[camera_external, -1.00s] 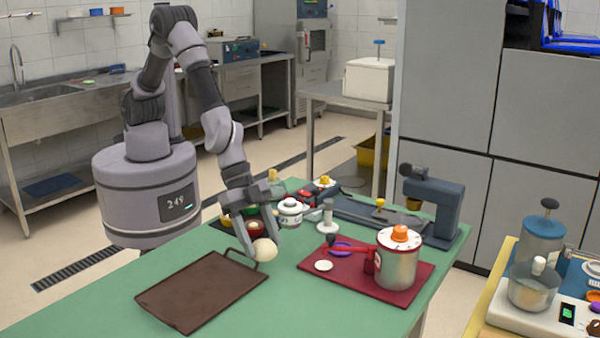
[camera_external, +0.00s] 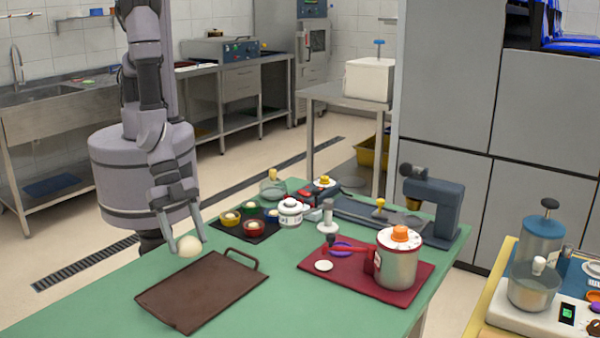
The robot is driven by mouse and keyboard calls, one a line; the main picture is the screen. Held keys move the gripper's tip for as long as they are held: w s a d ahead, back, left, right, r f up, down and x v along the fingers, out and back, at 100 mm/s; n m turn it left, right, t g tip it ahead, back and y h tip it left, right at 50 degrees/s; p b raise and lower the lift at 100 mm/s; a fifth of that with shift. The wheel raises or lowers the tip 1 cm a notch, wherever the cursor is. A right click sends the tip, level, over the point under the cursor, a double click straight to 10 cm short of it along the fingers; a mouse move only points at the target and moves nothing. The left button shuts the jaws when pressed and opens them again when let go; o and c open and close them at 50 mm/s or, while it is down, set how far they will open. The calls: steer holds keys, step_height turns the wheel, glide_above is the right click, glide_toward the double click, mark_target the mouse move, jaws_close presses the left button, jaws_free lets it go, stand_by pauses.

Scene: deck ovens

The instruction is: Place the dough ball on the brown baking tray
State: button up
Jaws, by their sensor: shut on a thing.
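The dough ball (camera_external: 190,246) is pale cream and round. My gripper (camera_external: 188,240) is shut on it, with a finger on either side. The ball shows at the upper left edge of the brown baking tray (camera_external: 205,290). Whether it touches the tray or hangs just above it, I cannot tell. The tray is flat, dark brown and rectangular, with a loop handle at its far right corner. It lies on the green table top, and its surface is bare.
A dark mat (camera_external: 262,232) with several small coloured bowls lies behind the tray. A red board (camera_external: 345,283) with a steel pot (camera_external: 397,265) stands to the right. The green table (camera_external: 95,312) is clear at the front left.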

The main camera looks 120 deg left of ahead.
steer(key=w+d, duration=0.1)
steer(key=w, duration=0.1)
steer(key=w+d+p, duration=0.1)
steer(key=w, duration=0.1)
steer(key=w+d, duration=0.1)
steer(key=w, duration=0.1)
steer(key=shift+w+f, duration=0.25)
steer(key=shift+w, duration=0.15)
steer(key=f, duration=0.1)
steer(key=f+b, duration=0.2)
steer(key=f, duration=0.1)
steer(key=shift+w+d, duration=0.2)
steer(key=shift+w, duration=0.1)
steer(key=shift+r, duration=0.1)
steer(key=o, duration=1.3)
steer(key=shift+o, duration=0.2)
